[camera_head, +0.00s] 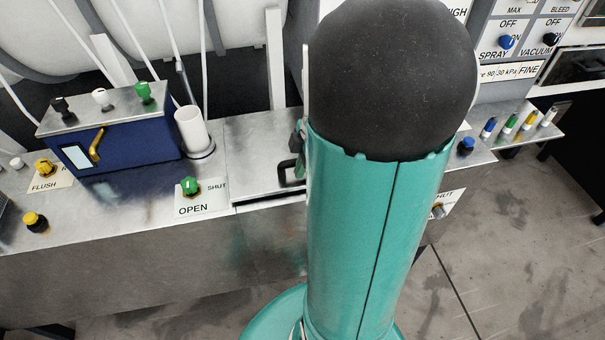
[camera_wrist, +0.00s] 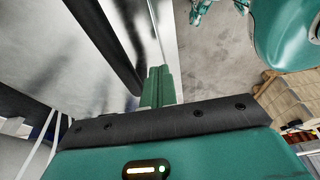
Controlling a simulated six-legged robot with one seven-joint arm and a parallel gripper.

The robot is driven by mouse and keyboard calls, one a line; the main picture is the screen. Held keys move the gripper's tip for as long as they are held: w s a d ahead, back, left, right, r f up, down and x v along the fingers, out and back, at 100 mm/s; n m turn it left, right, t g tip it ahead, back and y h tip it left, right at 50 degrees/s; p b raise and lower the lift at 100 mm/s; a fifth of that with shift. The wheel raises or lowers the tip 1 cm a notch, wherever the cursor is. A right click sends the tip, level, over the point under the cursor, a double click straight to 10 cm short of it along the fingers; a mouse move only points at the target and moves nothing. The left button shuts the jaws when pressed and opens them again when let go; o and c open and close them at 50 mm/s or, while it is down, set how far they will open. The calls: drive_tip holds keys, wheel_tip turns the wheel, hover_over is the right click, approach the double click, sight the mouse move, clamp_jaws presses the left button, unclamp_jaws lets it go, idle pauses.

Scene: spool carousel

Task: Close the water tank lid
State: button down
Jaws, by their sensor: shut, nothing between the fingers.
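A flat metal panel (camera_head: 258,150) with a black handle (camera_head: 285,173) is set in the steel bench in the head view; it looks like the tank lid. A dark gap runs along its front edge. My arm hides its right part, so how far it is open cannot be told. In the wrist view my gripper (camera_wrist: 158,82) is shut and empty, its green fingers pressed together. A bright metal surface (camera_wrist: 75,60) and a dark bar (camera_wrist: 112,42) lie just left of the fingers. Contact cannot be told. In the head view my arm mostly hides the gripper.
Left of the panel are a green OPEN/SHUT knob (camera_head: 190,186), a white cup-like cylinder (camera_head: 191,128) and a blue box (camera_head: 125,145) with knobs on top. A yellow FLUSH knob (camera_head: 44,167) is farther left. Several coloured plugs stand at the right. Open floor (camera_head: 500,260) lies right of the bench.

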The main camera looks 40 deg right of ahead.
sight(298, 186)
drive_tip(key=shift+s+d+f, duration=0.1)
drive_tip(key=shift+f, duration=1.4)
